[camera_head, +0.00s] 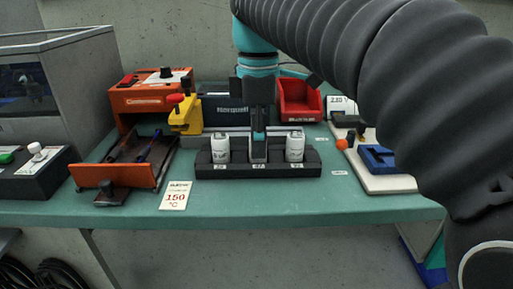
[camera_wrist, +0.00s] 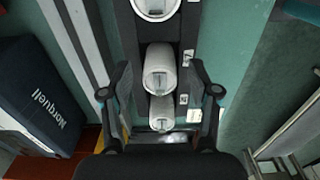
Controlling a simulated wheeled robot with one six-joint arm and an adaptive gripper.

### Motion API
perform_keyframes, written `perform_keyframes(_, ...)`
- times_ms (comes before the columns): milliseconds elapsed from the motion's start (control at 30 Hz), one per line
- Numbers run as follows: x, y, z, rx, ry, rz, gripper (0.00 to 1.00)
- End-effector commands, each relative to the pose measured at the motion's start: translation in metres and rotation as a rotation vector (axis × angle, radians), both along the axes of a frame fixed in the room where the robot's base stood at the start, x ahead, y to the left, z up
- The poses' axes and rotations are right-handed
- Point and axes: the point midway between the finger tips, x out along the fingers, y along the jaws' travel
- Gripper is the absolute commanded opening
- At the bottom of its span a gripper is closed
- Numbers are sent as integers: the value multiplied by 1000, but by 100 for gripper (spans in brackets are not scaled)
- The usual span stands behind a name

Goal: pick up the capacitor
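Several white cylindrical capacitors stand upright in a black rack (camera_head: 258,171) on the green bench. One capacitor (camera_head: 220,148) is in the left slot and another capacitor (camera_head: 295,147) in the right slot. My gripper (camera_head: 258,137) points down at the middle slot and mostly hides what is there. In the wrist view, three white cylinders show in a row: one at the top edge (camera_wrist: 156,8), a middle one (camera_wrist: 160,70) and a lower one (camera_wrist: 162,113). My gripper (camera_wrist: 160,84) is open, with its fingers apart on either side of the middle cylinder. I cannot tell whether they touch it.
An orange-fronted tray (camera_head: 115,175) and a label card reading 150 (camera_head: 175,195) lie left of the rack. A yellow clamp-like device (camera_head: 186,115) and a dark Norquell case (camera_wrist: 40,95) stand behind. A red bin (camera_head: 299,100) is behind right; a white board (camera_head: 385,182) lies right.

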Motion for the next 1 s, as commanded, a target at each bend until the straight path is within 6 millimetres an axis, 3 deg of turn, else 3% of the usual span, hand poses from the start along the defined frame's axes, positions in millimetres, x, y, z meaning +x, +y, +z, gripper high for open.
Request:
perform_keyframes(33,0,0,0,0,0,0,44)
perform_keyframes(200,0,0,0,0,0,0,1)
perform_keyframes(667,0,0,8,0,0,0,0)
perform_keyframes(900,1,0,43,1,-2,0,0)
perform_keyframes(1000,-6,-19,53,1,-2,-6,0)
